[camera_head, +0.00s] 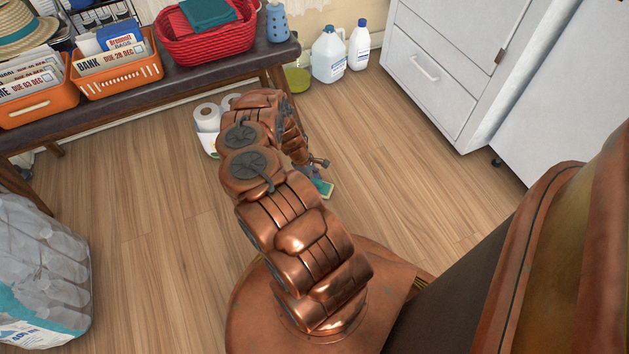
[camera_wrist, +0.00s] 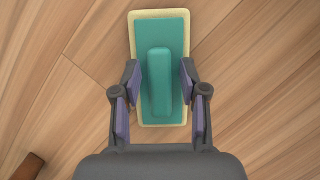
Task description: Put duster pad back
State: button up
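The duster pad (camera_wrist: 178,32) is a teal rectangle with a raised teal grip along its middle and a pale yellow border underneath. It lies flat over the wood floor. In the head view only part of the pad (camera_head: 324,188) shows, at the end of my arm. My gripper (camera_wrist: 160,70) is open, with one finger on each side of the raised grip. A small gap shows between each fingertip and the grip. My arm hides much of my gripper in the head view.
A dark bench (camera_head: 150,83) holds orange totes (camera_head: 125,75) and a red basket (camera_head: 205,45). Under or beside it are paper rolls (camera_head: 207,117), a green tub (camera_head: 298,80) and jugs (camera_head: 328,55). A white cabinet (camera_head: 430,65) stands right. Bagged bottles (camera_head: 40,265) stand left. The middle floor is clear.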

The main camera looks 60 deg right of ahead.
dwell(0.3)
jog(key=d+p+v, duration=0.1)
jog(key=p+v, duration=0.4)
jog(key=v, duration=0.7)
jog(key=w+a+r+t+y, duration=0.1)
jog(key=w+a+r+y, duration=0.1)
jog(key=w+a+r, duration=0.95)
jog(key=a+r, duration=1.6)
jog(key=a, duration=0.2)
jog(key=s+a+r, duration=1)
jog(key=s+r, duration=0.3)
jog(key=r, duration=0.1)
jog(key=s+a+r+m, duration=0.1)
jog(key=s+r, duration=0.1)
jog(key=s, duration=0.7)
jog(key=s+a+r+m, duration=0.1)
jog(key=s+a+r, duration=0.1)
jog(key=s, duration=0.7)
jog(key=shift+s+r+h, duration=0.35)
jog(key=shift+r+h, duration=0.05)
jog(key=shift+r, duration=0.4)
